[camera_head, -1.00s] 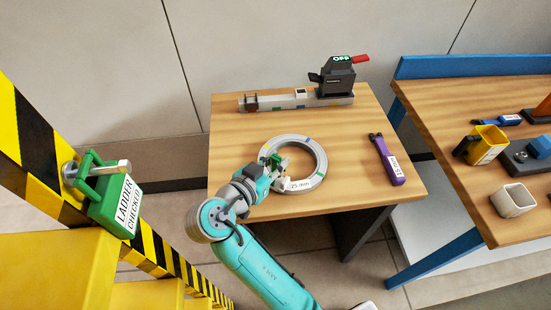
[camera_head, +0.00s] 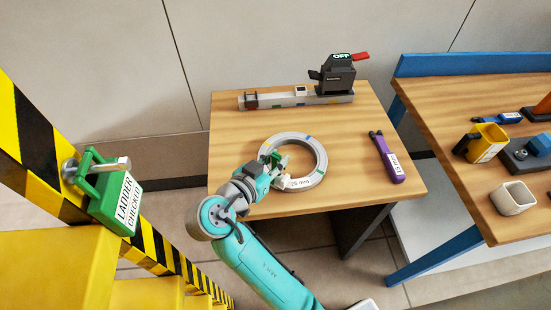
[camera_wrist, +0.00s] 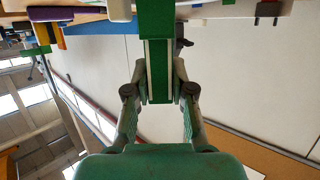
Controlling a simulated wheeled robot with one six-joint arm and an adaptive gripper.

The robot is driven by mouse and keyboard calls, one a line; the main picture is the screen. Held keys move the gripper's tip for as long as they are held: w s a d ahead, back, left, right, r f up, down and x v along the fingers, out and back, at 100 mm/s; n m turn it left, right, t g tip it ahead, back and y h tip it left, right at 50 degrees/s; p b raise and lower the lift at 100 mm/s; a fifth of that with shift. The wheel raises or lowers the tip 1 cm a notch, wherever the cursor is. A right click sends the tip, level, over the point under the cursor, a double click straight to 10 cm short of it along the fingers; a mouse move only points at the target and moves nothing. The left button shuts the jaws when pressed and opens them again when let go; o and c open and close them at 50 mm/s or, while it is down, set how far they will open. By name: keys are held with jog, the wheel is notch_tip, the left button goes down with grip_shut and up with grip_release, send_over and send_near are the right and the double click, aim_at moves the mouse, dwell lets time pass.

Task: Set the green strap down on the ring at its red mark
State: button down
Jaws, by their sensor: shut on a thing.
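The pale grey ring (camera_head: 319,152) lies flat on the wooden table in the head view, with a "25 mm" label on its near side and small coloured marks. I cannot make out a red mark on it; my gripper and arm cover its left part. My gripper (camera_head: 278,166) is at the ring's left side, pointing over it. In the wrist view my gripper (camera_wrist: 159,72) is shut on the green strap (camera_wrist: 154,20), which stands between the fingers and runs up out of the picture. Whether the strap touches the ring is hidden.
A grey bar with a dark tool (camera_head: 338,76) marked OFF stands at the table's back. A purple tool (camera_head: 388,160) lies at the right. A second bench (camera_head: 440,110) holds a yellow cup (camera_head: 486,145) and a white cup (camera_head: 513,199). A yellow ladder with a green tag (camera_head: 116,205) is at left.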

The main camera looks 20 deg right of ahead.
jog(key=shift+f, duration=1.2)
jog(key=c, duration=0.9)
grip_release()
jog(key=shift+v, duration=3.75)
